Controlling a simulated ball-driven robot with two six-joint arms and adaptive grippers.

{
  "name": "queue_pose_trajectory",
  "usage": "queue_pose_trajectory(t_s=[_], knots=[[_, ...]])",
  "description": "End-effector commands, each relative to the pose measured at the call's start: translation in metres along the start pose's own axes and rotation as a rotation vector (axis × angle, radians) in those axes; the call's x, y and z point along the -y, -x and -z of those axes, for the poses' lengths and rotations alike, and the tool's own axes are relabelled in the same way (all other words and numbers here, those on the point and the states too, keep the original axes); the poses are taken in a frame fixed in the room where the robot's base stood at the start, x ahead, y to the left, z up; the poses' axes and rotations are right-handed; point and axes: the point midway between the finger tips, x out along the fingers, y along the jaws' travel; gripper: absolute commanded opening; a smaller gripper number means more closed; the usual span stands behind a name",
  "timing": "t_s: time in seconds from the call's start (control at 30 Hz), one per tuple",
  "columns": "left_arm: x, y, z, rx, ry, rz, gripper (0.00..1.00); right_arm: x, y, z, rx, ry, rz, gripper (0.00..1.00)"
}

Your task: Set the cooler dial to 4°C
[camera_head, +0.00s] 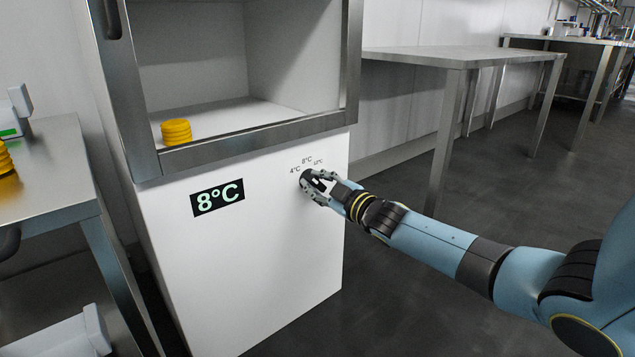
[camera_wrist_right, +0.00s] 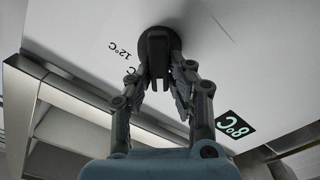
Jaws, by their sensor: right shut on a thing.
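The cooler (camera_head: 250,260) is a white cabinet with a steel-framed open compartment above. Its black display (camera_head: 218,197) reads 8°C, and the display also shows in the right wrist view (camera_wrist_right: 236,126). The dark round dial (camera_wrist_right: 158,45) is on the front panel, with 4°C, 8°C and 12°C marks (camera_head: 307,163) around its top. My right gripper (camera_head: 312,184) is at the dial, its fingers shut on the dial's raised grip bar. In the head view the fingers mostly hide the dial, so its pointer is hard to read. My left gripper is not in view.
Yellow stacked discs (camera_head: 176,131) sit inside the cooler compartment. A steel table (camera_head: 40,180) stands close at the left, with a device on it. Another steel table (camera_head: 450,56) stands at the back right. The floor right of the cooler is clear.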

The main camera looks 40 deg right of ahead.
Motion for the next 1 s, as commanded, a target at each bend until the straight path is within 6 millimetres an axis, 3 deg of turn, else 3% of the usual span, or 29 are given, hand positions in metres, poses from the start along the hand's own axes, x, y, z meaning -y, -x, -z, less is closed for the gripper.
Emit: queue_pose_trajectory(t_s=[0.67, 0.7, 0.8, 0.87, 1.0], knots=[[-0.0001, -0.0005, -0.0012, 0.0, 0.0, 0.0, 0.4, 0.0023, 0.0008, -0.0011, 0.002, 0.063, 0.002, 0.0], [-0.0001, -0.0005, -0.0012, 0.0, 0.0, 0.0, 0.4, 0.0023, 0.0008, -0.0011, 0.002, 0.063, 0.002, 0.22], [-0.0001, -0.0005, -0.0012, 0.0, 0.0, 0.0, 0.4, 0.0021, 0.0007, -0.0009, 0.001, 0.062, 0.002, 0.35], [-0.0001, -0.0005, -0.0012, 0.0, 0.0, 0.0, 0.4, 0.0019, 0.0006, -0.0007, 0.001, 0.062, 0.001, 0.4], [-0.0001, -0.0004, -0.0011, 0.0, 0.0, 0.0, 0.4, 0.0015, 0.0004, -0.0005, 0.001, 0.062, 0.001, 0.4]])
